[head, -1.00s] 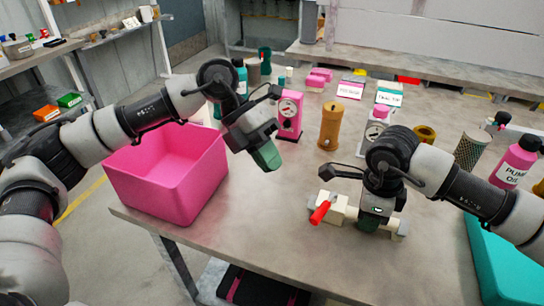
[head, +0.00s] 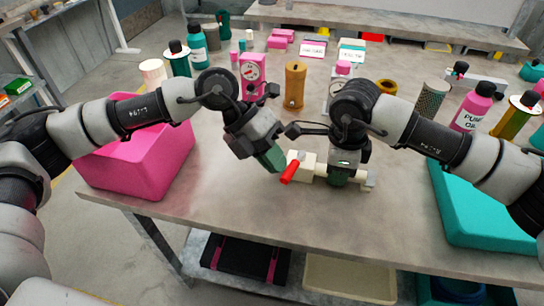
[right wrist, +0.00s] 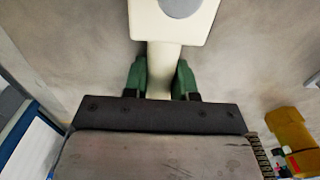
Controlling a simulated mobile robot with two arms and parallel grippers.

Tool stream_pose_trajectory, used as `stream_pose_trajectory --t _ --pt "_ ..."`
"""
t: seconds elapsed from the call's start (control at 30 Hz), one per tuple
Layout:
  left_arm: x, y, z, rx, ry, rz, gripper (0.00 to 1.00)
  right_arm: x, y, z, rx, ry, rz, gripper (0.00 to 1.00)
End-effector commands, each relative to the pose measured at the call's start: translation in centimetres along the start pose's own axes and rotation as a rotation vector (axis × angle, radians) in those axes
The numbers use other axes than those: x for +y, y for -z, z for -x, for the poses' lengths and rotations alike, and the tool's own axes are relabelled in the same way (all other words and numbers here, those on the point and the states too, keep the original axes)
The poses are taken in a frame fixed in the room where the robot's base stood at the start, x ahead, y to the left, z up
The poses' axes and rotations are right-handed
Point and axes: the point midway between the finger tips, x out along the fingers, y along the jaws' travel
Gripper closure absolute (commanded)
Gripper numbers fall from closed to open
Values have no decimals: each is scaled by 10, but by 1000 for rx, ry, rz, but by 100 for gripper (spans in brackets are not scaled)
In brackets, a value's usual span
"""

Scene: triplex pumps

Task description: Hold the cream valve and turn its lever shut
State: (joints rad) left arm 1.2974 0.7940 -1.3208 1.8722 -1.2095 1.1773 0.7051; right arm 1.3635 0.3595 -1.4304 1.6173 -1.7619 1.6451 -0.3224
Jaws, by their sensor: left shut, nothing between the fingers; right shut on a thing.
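The cream valve (head: 306,162) lies on the table near its front edge, with its red lever (head: 290,173) sticking out toward the front at its left end. My right gripper (head: 338,180) is shut on the valve's body from above. In the right wrist view its green fingers (right wrist: 161,80) sit on both sides of the cream neck (right wrist: 162,62). My left gripper (head: 273,160) is shut and empty, its green fingertips just left of and above the red lever. I cannot tell whether they touch it.
A pink bin (head: 140,160) stands at the left and a teal tray (head: 480,205) at the right. A brown cylinder (head: 294,85), a pink gauge block (head: 252,75) and several bottles stand farther back. Bare table lies in front of the valve.

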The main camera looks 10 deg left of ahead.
Motion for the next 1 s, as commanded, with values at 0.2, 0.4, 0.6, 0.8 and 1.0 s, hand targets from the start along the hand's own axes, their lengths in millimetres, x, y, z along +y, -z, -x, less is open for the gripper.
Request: stream_pose_trajectory --t 0.2,0.4,0.6,0.8,1.0 --pt "-13 7 -12 4 2 -3 100 0 0 1 -1 1 0 100" --pt "-14 8 -13 4 1 -1 100 0 0 1 -2 1 -1 100" --pt "-11 9 -9 4 1 0 100 0 -1 1 -3 2 -2 100" --pt "9 15 17 -4 -1 5 100 0 -1 1 -2 2 -1 100" --pt "10 22 64 -7 -1 1 100 0 0 1 -2 1 0 100"
